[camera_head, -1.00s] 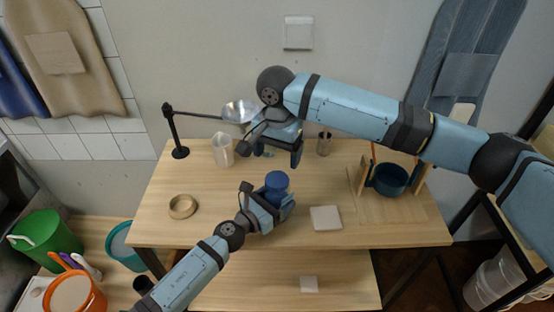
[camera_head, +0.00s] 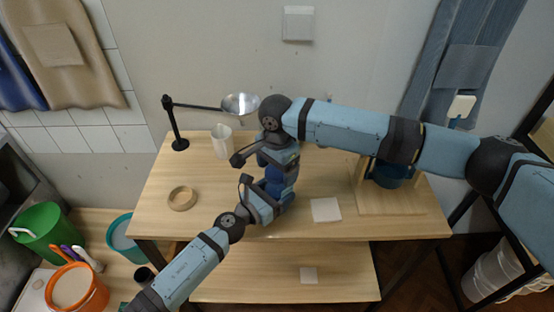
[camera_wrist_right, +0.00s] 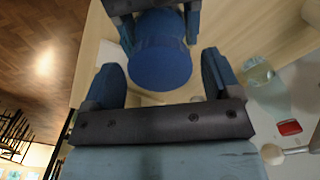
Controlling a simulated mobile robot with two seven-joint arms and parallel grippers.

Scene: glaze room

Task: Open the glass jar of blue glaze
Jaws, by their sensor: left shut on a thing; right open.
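The jar with its blue lid (camera_head: 275,176) is upright on the wooden table, mostly hidden by my two grippers. In the right wrist view, the round blue lid (camera_wrist_right: 160,68) shows from above. My left gripper (camera_head: 272,195) is shut on the jar from the front left; its fingers also show at the top of the wrist view. My right gripper (camera_head: 282,165) is open above the jar. In the wrist view its two fingers (camera_wrist_right: 163,84) stand on either side of the lid, with no clear contact.
A white tile (camera_head: 326,209) lies right of the jar and a tan ring (camera_head: 182,198) left. A clear pitcher (camera_head: 222,142) and a black lamp stand (camera_head: 178,128) are behind, left. A wooden stand holding a dark blue pot (camera_head: 388,176) is at the right.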

